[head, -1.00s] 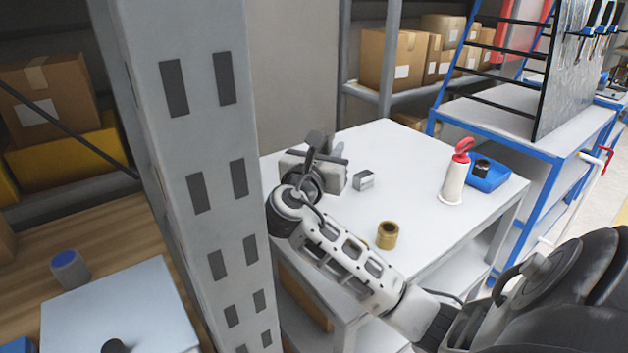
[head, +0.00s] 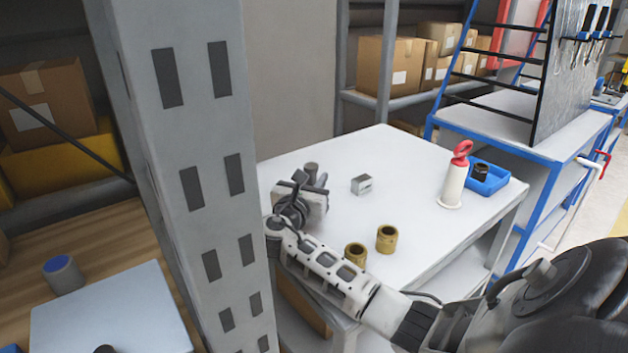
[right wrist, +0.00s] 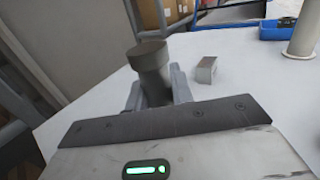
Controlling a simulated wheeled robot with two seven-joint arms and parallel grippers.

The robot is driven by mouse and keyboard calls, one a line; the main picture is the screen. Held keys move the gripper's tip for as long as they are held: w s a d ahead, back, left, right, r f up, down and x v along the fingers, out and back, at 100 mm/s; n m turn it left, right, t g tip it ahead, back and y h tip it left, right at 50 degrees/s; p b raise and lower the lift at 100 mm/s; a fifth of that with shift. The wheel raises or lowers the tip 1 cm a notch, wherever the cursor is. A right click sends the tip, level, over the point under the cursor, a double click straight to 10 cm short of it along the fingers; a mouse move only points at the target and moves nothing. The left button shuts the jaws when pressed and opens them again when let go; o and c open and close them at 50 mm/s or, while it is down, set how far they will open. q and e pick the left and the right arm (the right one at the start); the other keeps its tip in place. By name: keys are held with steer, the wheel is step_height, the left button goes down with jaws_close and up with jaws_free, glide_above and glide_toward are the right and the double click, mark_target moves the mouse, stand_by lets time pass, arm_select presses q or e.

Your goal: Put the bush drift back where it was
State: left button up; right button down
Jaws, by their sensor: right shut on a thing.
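The bush drift (right wrist: 151,68), a dark grey stepped cylinder with a wider head, stands up between the fingers of my right gripper (right wrist: 157,92) in the right wrist view. The gripper is shut on it. In the head view the drift (head: 311,169) shows as a small grey cylinder at the right gripper (head: 315,182), over the left part of the white table (head: 408,165). The drift's lower end is hidden, so I cannot tell whether it touches the table. My left gripper is not in view.
A small grey metal block (head: 362,185) lies right of the gripper. Two brass bushes (head: 387,239) stand near the front edge. A white red-handled tool (head: 455,180) and a blue tray (head: 487,178) are at the right. A grey perforated post (head: 205,150) rises left of the table.

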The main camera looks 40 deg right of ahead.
steer(key=shift+f, duration=0.1)
steer(key=c, duration=1.2)
jaws_free()
steer(key=shift+s+a+r+p, duration=0.15)
steer(key=shift+a+r+p, duration=0.1)
steer(key=shift+a+p, duration=0.05)
steer(key=p+v, duration=0.3)
steer(key=v, duration=0.2)
steer(key=shift+s+a, duration=0.1)
steer(key=shift+a, duration=0.15)
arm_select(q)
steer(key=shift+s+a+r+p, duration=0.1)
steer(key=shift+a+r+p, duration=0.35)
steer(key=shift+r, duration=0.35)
arm_select(e)
steer(key=shift+s+a+f, duration=0.1)
steer(key=shift+s+a, duration=0.2)
steer(key=shift+a, duration=0.3)
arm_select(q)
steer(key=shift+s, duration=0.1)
arm_select(e)
steer(key=shift+s+f, duration=0.1)
